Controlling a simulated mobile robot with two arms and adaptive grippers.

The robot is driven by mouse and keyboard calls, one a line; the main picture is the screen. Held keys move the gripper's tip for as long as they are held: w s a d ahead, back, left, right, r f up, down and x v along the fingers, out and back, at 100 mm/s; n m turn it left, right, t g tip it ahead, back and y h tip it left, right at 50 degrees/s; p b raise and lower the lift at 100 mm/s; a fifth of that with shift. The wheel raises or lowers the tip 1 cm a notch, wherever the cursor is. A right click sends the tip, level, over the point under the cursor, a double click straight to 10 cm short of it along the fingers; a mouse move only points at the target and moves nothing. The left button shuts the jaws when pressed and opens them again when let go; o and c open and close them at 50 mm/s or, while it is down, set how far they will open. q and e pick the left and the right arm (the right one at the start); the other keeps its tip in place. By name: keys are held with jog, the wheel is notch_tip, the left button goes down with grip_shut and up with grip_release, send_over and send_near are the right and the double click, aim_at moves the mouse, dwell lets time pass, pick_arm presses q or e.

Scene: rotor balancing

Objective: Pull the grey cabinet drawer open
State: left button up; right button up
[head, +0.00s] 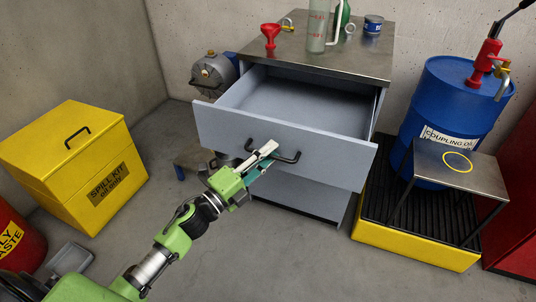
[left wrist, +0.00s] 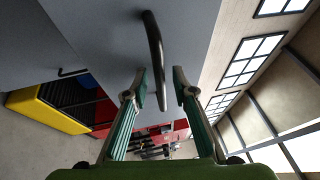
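The grey cabinet (head: 378,105) stands at the back centre of the head view. Its top drawer (head: 222,128) is pulled far out, and its inside looks empty. The black bar handle (head: 290,159) is on the drawer front and also shows in the left wrist view (left wrist: 154,40). My left gripper (head: 268,152) is at the handle in the head view. In the left wrist view its fingertips (left wrist: 160,88) stand apart, with the handle between them and gaps visible on both sides. My right gripper is in neither view.
A red funnel (head: 270,38), a clear measuring jug (head: 317,35) and a blue tin (head: 373,26) stand on the cabinet top. A yellow spill kit box (head: 60,140) is at left. A blue drum (head: 440,95) and small metal table (head: 462,172) are at right.

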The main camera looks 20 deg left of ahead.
pick_arm(q)
jog(key=v, duration=1.2)
dwell(0.4)
